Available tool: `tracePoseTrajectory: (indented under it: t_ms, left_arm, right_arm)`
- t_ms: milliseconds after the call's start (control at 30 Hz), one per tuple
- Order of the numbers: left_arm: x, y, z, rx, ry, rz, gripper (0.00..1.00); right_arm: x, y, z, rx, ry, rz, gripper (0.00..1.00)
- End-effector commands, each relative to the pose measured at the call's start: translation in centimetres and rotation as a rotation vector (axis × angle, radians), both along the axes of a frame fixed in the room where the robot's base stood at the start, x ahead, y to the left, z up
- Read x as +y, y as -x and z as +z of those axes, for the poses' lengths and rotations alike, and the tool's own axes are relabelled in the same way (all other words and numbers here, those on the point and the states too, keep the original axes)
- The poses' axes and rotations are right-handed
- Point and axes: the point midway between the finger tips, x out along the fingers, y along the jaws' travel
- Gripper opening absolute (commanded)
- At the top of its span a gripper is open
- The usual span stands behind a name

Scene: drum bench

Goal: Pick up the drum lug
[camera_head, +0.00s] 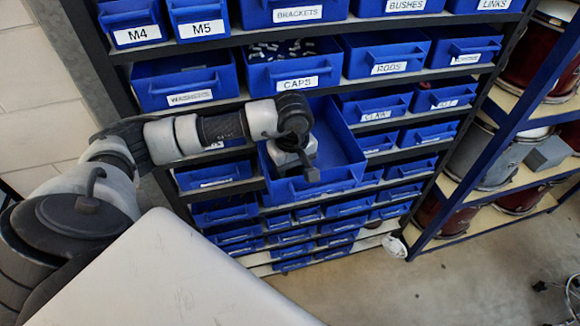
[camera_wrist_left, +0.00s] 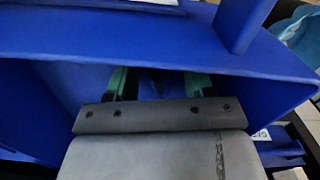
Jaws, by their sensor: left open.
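No drum lug can be made out in either view. My left gripper (camera_head: 308,172) is over a blue bin (camera_head: 340,158) that is pulled out of the rack, near its left side. In the left wrist view, the gripper's green-padded fingers (camera_wrist_left: 155,84) stand apart and reach down inside the blue bin (camera_wrist_left: 275,95), mostly hidden behind my wrist housing. Nothing shows between them, but the space there is dark. The part of the bin under the gripper is hidden in the head view. My right gripper is in neither view.
Blue bins fill the rack around the pulled-out one; the caps bin (camera_head: 292,72) above holds small parts, and the rods bin (camera_head: 385,56) is beside it. A blue-framed shelf with drums (camera_head: 478,155) stands at the right. The floor (camera_head: 460,285) in front is partly clear.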

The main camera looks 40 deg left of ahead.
Motion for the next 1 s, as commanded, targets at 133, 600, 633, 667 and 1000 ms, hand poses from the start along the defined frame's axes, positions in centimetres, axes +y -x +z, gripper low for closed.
tracePoseTrajectory:
  t_ms: [133, 600, 633, 667, 1000]
  left_arm:
    - [0.0, 0.0, 0.0, -0.001, 0.0, 0.0, 0.38]
    - [0.0, 0.0, 0.1, -0.001, 0.0, 0.0, 0.0]
    - [0.0, 0.0, 0.1, -0.001, 0.0, 0.0, 0.0]
    - [0.0, 0.0, 0.1, -0.001, 0.0, 0.0, 0.0]
    - [0.0, -0.1, 2.3, -0.007, 0.002, 0.0, 0.0]
  right_arm:
    - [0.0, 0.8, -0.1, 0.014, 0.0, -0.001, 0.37]
    - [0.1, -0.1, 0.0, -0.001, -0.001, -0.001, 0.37]
    - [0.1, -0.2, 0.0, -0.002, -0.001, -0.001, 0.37]
    - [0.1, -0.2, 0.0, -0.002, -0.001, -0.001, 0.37]
    - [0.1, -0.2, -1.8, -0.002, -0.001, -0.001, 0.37]
